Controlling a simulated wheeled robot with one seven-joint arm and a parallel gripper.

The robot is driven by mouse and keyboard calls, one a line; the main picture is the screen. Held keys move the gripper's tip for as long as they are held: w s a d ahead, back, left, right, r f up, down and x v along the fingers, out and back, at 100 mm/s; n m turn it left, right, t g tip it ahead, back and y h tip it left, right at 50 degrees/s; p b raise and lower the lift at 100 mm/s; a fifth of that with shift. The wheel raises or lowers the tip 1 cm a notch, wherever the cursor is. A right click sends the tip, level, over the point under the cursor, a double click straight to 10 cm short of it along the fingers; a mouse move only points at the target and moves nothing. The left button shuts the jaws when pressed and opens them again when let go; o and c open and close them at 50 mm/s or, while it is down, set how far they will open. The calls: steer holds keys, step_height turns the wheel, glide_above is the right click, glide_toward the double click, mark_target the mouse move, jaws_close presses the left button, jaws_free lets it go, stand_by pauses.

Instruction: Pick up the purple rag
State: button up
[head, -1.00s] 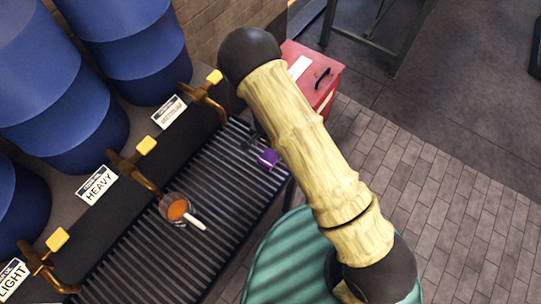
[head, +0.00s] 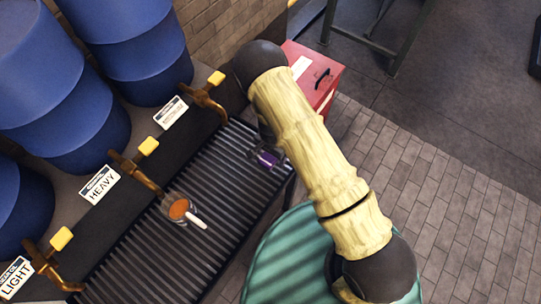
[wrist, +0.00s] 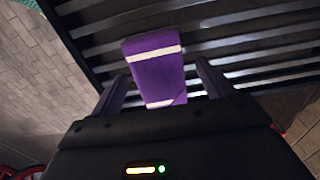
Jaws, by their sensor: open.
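The purple rag (wrist: 157,72) is a folded purple block with pale bands, lying on the dark slatted grating. In the wrist view it sits between the two fingers of my gripper (wrist: 162,88), which are apart with gaps on both sides of it. In the head view the rag (head: 267,159) is a small purple patch near the grating's right end, partly covered by my gripper (head: 266,156). My gripper is open, low over the rag. I cannot tell how far the fingertips are from the grating.
Brass taps with yellow handles (head: 148,146) and blue barrels (head: 75,110) line the left. A red box (head: 318,72) stands beyond the grating. Brick floor lies to the right.

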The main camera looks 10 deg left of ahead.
steer(key=c, duration=1.1)
steer(key=shift+c, duration=0.2)
steer(key=shift+r, duration=0.15)
step_height(320, 180, up, 10)
steer(key=b, duration=0.1)
